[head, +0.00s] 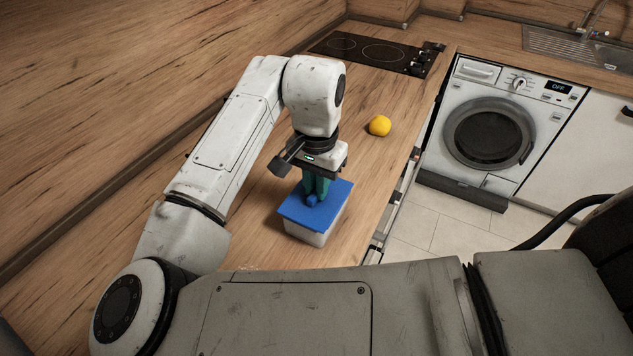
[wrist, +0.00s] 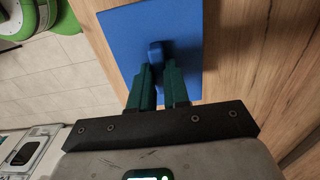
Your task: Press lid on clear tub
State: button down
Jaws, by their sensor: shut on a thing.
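The clear tub (head: 306,235) stands on the wooden counter with the blue lid (head: 332,201) over its top. The lid looks level on the rim in the head view, but I cannot tell whether its edges are pressed down. In the wrist view the lid (wrist: 188,22) fills the upper middle and hides the tub. My gripper (head: 314,196) points down over the lid, its green fingers shut on the small blue knob (wrist: 155,52) at the lid's middle. The fingers (wrist: 158,75) partly cover the knob.
A yellow fruit (head: 380,125) lies on the counter beyond the tub, near the front edge. A black cooktop (head: 375,53) is farther back. The counter's front edge runs to the right of the tub, with a washing machine (head: 500,125) beyond. Counter around the tub is clear.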

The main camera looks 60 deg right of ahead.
jog(key=shift+f, duration=0.4)
dwell(1.4)
jog(key=c, duration=1)
grip_release()
jog(key=shift+o, duration=0.2)
jog(key=o, duration=0.4)
jog(key=shift+r+p, duration=0.15)
jog(key=shift+p, duration=0.15)
jog(key=shift+r+p, duration=3.1)
jog(key=shift+r, duration=0.3)
jog(key=shift+c, duration=0.4)
